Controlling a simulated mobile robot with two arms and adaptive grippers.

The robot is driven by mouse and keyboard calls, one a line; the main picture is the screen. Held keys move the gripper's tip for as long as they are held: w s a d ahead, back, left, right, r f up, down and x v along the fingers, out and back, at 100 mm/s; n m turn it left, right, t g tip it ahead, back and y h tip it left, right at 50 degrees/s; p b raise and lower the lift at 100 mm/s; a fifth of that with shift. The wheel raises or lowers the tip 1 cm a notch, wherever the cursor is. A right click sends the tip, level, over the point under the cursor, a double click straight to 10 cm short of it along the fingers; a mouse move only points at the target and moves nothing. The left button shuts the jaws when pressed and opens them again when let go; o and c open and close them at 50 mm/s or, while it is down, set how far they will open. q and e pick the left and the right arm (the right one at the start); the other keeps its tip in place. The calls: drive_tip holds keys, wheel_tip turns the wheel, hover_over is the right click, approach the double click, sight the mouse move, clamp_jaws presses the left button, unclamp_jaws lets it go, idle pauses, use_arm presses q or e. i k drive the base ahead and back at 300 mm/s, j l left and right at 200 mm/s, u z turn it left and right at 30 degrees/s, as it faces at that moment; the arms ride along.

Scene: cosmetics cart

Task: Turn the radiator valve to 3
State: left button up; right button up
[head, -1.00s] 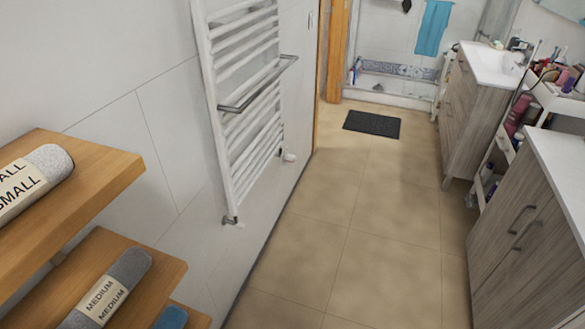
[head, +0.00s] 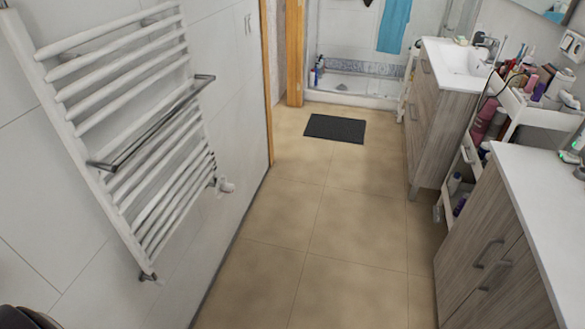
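The white towel radiator (head: 150,130) hangs on the left wall, with a metal towel bar (head: 155,130) across its front. A small white valve knob (head: 227,185) sits at its lower right end, near the wall and above the floor, beside a metal fitting (head: 212,182). The knob is too small for its numbers or setting to be read. Another small metal fitting (head: 148,276) is at the radiator's lower left corner. Neither of my grippers can be made out in the head view.
The tiled floor (head: 300,235) is clear along the radiator. A dark mat (head: 335,129) lies farther back. On the right stand a wooden cabinet (head: 495,265), a white cart (head: 515,103) with cosmetics, and a sink cabinet (head: 430,120). A shower is at the back.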

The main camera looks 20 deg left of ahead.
sight(224, 188)
drive_tip(key=i+l+u, duration=0.15)
drive_tip(key=i, duration=0.4)
drive_tip(key=i+l+u, duration=0.2)
drive_tip(key=i, duration=0.3)
drive_tip(key=i+l+u, duration=0.15)
drive_tip(key=i, duration=0.35)
